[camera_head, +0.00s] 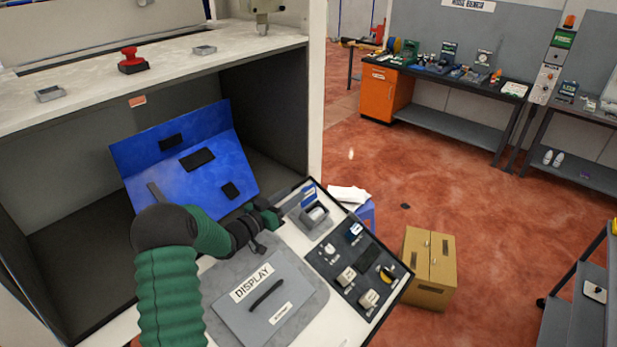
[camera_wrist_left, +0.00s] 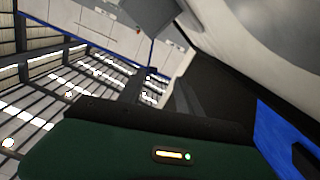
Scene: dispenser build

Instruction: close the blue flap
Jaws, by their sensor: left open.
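The blue flap (camera_head: 215,178) is a bent blue panel with several black pads and a dark handle. It lies tilted in the open mouth of the dark-lined cabinet (camera_head: 270,110). My left arm comes up from the bottom and crosses in front of the flap's lower edge. My left gripper (camera_head: 268,220) is open, just right of the flap's lower right corner, above the sloping front panel; I see nothing held. Its fingertips are hard to make out. In the left wrist view a strip of blue (camera_wrist_left: 283,140), likely the flap, shows at the right edge. My right gripper is not in view.
Below the flap is a grey DISPLAY plate (camera_head: 265,300) with a black handle. Right of it are a grey bin (camera_head: 316,217) and a dark panel (camera_head: 350,265) of small parts. A red button (camera_head: 132,62) sits on the cabinet top. A cardboard box (camera_head: 430,268) stands on the floor.

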